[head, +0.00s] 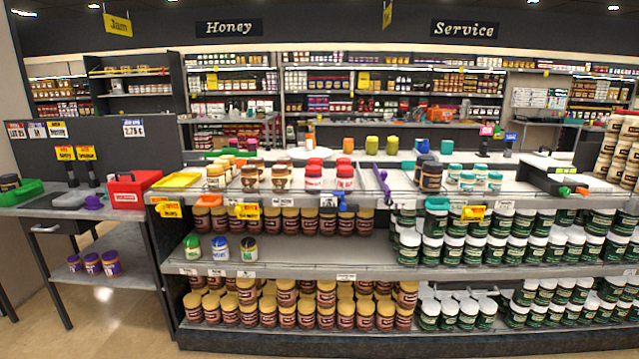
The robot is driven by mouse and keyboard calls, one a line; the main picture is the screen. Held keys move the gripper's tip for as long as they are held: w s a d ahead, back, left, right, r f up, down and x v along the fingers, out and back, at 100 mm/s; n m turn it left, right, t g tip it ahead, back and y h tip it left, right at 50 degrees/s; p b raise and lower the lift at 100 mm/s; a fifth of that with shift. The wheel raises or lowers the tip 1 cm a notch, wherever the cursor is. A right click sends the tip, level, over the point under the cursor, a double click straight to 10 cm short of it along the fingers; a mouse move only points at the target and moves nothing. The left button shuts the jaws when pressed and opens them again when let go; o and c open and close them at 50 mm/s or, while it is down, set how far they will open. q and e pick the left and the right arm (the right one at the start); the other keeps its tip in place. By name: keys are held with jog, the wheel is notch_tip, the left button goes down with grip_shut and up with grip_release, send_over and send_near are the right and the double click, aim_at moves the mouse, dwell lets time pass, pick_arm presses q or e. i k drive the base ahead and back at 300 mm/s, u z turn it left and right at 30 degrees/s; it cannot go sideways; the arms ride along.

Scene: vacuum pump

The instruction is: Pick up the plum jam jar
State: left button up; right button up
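Three jars with purple bodies and orange-brown lids stand in a row on the low shelf of the left side table; the right one (110,263) is slightly larger in view than the middle one (92,263) and the left one (75,264). Their labels are too small to read, so I cannot tell whether one is the plum jam jar. A dark jar with a brown lid (431,178) stands on the top shelf, right of centre. Neither of my grippers shows in the head view.
The side table (30,211) holds a red box (131,190) and a green tray (22,193). The long shelf unit (300,250) carries many brown and green jars, with bare space on its middle shelf. Clear floor (110,320) lies at the lower left.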

aim_at(313, 174)
jog(key=z, duration=0.6)
jog(key=i, duration=0.8)
jog(key=z, duration=0.6)
jog(key=i, duration=0.95)
jog(key=u, duration=0.6)
jog(key=i, duration=0.7)
jog(key=u, duration=0.55)
